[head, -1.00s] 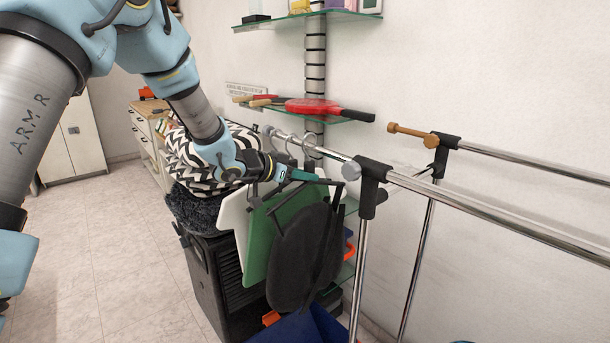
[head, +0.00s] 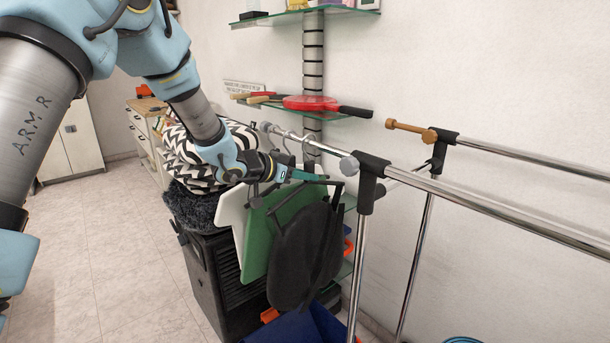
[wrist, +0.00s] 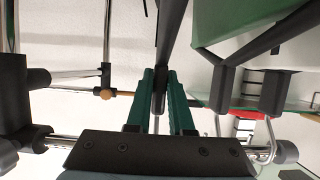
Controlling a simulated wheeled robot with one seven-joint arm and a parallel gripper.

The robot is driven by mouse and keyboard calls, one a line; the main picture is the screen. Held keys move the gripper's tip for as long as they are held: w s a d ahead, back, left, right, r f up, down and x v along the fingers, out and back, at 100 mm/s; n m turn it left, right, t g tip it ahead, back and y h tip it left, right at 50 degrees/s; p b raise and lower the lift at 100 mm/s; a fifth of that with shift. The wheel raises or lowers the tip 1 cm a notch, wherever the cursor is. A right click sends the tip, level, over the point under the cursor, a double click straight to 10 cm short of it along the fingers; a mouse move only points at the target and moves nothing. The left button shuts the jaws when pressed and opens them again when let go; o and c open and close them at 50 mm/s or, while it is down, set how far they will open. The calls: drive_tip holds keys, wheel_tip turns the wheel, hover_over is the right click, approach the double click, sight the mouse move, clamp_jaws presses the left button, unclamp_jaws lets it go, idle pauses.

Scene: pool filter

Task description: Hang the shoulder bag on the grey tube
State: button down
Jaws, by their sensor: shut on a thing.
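My gripper (head: 311,177) has teal fingers, shut on the dark strap of the shoulder bag. The strap shows between the fingertips in the wrist view (wrist: 160,92). The dark grey, rounded shoulder bag (head: 292,265) hangs below the gripper in the head view. The grey tube (head: 318,148) is a shiny metal rail that runs behind and just above the gripper, with a rounded grey cap at its far left end. The bag hangs on the near side of the tube, from the gripper. Whether the strap touches the tube cannot be told.
A green panel (head: 257,240) and a white one hang behind the bag, near hangers (head: 288,140) on the tube. A black joint (head: 372,180) and upright stand close on the right. A wooden peg (head: 410,130) juts from the far rail. A glass shelf holds red paddles (head: 310,103).

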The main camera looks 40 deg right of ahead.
drive_tip(key=shift+a+f, duration=0.15)
drive_tip(key=shift+f, duration=0.1)
idle(0.5)
drive_tip(key=c, duration=0.7)
unclamp_jaws()
drive_tip(key=shift+f, duration=0.1)
drive_tip(key=shift+a, duration=0.1)
drive_tip(key=b+v, duration=0.2)
drive_tip(key=v, duration=0.8)
drive_tip(key=shift+a+r, duration=0.2)
drive_tip(key=shift+a, duration=0.1)
